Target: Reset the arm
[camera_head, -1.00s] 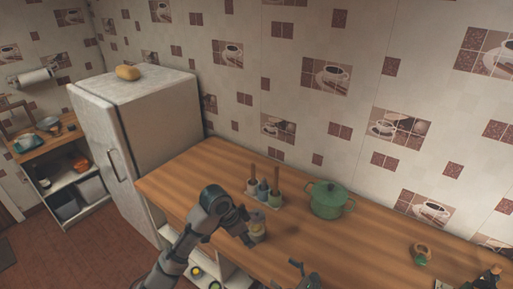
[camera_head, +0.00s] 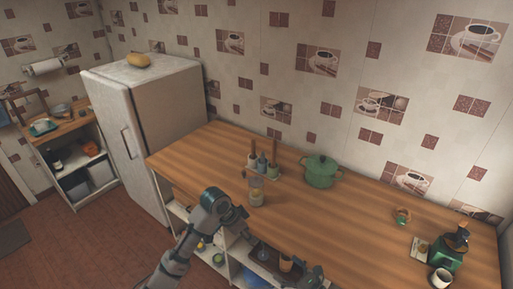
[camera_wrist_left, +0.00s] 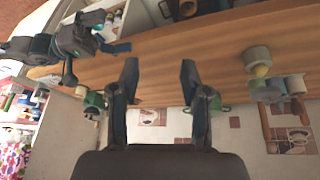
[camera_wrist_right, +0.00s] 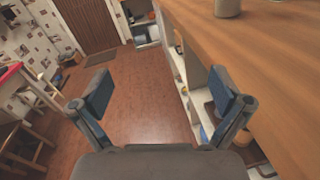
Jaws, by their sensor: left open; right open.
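My left gripper (camera_head: 241,218) is over the front edge of the wooden counter (camera_head: 350,217), in front of a small jar (camera_head: 256,194). In the left wrist view its two fingers (camera_wrist_left: 160,80) are spread with nothing between them. The jar also shows in the left wrist view (camera_wrist_left: 257,60), off to the right of the fingers. My right gripper (camera_head: 316,278) is low at the bottom edge of the head view and partly cut off. In the right wrist view its fingers (camera_wrist_right: 160,92) are wide apart and empty, with the floor behind them.
A utensil holder (camera_head: 262,168) and a green pot (camera_head: 320,171) stand toward the counter's back. A coffee grinder (camera_head: 447,252), a mug (camera_head: 441,278) and a small ring-like item (camera_head: 403,216) are at the right. A white fridge (camera_head: 147,120) stands left. The middle counter is clear.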

